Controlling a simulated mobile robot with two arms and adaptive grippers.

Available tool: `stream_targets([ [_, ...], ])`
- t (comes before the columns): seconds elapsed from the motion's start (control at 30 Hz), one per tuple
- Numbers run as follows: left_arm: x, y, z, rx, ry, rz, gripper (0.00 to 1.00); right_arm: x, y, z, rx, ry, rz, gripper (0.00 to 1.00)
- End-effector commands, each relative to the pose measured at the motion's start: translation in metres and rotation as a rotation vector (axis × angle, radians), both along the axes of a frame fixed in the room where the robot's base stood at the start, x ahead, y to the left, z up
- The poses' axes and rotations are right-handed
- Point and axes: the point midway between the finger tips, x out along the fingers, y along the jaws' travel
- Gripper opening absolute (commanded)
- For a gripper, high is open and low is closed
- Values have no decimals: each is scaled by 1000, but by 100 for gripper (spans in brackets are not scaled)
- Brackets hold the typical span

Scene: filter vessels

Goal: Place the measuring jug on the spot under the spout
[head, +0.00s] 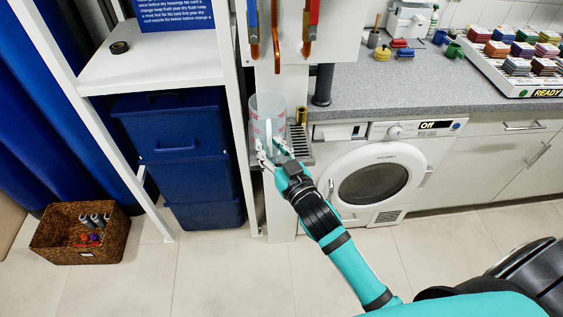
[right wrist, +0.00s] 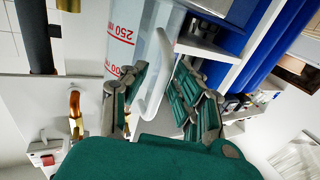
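The measuring jug (head: 267,104) is clear with red markings and a white handle. It is upright in the head view, beside the white post; what its base rests on is hidden. My right gripper (head: 272,149) is at the jug's near side. Its fingers (right wrist: 157,88) stand apart on either side of the handle (right wrist: 160,70), with a gap on the right. My left gripper is not in view.
A small brass cylinder (head: 302,115) stands behind the tray. A black pipe (head: 322,85) rises from the grey counter (head: 360,90) to the right. A washing machine (head: 375,180) is below the counter. White shelving (head: 150,70) with blue bins stands to the left.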

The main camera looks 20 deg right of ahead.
Motion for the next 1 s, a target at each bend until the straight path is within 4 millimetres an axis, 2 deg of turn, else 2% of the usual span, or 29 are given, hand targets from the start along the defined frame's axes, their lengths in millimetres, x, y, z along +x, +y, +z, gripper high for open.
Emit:
stream_targets([
  [0.03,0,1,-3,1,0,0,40,-9,-1,-5,0,6,0,29],
  [0.3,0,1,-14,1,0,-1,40,-67,-8,-5,-1,6,-1,29],
  [0.5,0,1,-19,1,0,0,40,-100,-12,-4,0,6,0,29],
  [0.7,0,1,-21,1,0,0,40,-114,-14,-2,0,3,-1,29],
  [0.93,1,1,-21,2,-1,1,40,-115,-14,-2,0,3,-1,29],
  [1.0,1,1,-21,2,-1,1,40,-114,-14,-9,-3,16,-1,29],
])
